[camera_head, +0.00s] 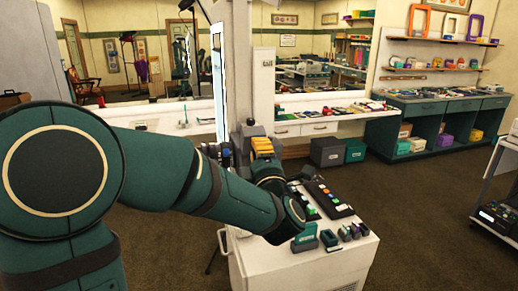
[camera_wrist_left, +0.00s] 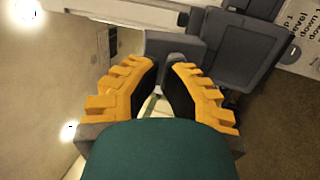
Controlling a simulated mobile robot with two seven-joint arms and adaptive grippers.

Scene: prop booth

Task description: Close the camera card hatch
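In the left wrist view a grey housing (camera_wrist_left: 173,47) lies just past my fingertips, and a dark grey squarish panel (camera_wrist_left: 240,50) stands out to its right. They look like the camera body and its swung-out hatch, but I cannot be sure. My left gripper (camera_wrist_left: 163,68) has yellow ribbed fingers with black pads and a narrow gap between them, with nothing held. The fingertips are close to the housing; contact is unclear. In the head view the yellow fingers of my left gripper (camera_head: 262,146) show beyond my forearm, near a grey part (camera_head: 248,129). My right gripper is not in view.
A white cabinet (camera_head: 310,268) stands below my arm, with a black control panel (camera_head: 328,197) and several small teal and dark items on top. Printed white signage (camera_wrist_left: 302,40) is at the wrist view's right. A white post (camera_head: 263,85) rises behind.

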